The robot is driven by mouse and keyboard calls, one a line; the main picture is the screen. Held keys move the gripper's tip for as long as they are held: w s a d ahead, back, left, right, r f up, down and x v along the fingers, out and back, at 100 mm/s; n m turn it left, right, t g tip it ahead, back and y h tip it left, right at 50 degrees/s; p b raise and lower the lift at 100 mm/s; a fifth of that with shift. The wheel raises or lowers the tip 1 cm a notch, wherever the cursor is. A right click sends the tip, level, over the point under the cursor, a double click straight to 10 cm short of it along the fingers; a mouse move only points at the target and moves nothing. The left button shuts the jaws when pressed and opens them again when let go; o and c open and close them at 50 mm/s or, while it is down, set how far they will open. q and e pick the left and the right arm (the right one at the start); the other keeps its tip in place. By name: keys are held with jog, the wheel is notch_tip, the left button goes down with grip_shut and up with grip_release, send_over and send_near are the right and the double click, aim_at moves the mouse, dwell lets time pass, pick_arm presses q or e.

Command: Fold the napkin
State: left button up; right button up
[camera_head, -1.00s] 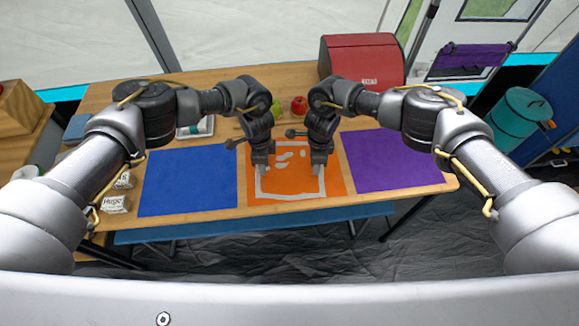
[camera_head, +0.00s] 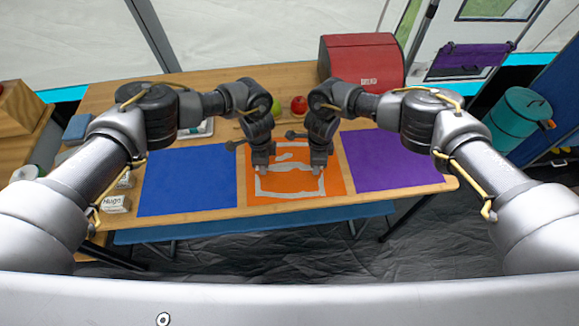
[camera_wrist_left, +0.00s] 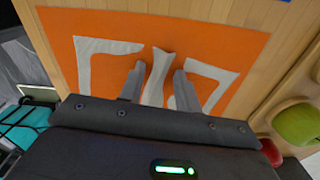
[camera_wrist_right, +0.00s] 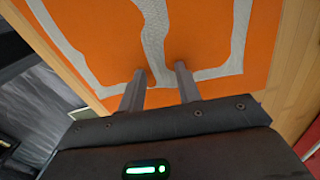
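The napkin (camera_head: 289,193) shows as pale grey-white strips and patches on the orange mat (camera_head: 338,184). Its outline is roughly square, with a wavy band across the middle; I cannot tell how the orange areas inside relate to the cloth. My left gripper (camera_head: 262,170) is over its left side and my right gripper (camera_head: 317,171) over its right side. In the left wrist view the fingers (camera_wrist_left: 157,72) stand apart, with a pale strip (camera_wrist_left: 157,88) between them. In the right wrist view the fingers (camera_wrist_right: 160,70) also stand apart, beside a pale strip (camera_wrist_right: 152,35). Fingertip contact is unclear.
A blue mat (camera_head: 188,182) lies left and a purple mat (camera_head: 392,160) right of the orange one. A red bread box (camera_head: 362,62), a green apple (camera_head: 276,108) and a red apple (camera_head: 299,105) are farther back. Small boxes (camera_head: 115,203) stand at the left edge.

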pick_arm(q)
grip_shut()
pick_arm(e)
grip_shut()
jog(key=shift+r, duration=0.1)
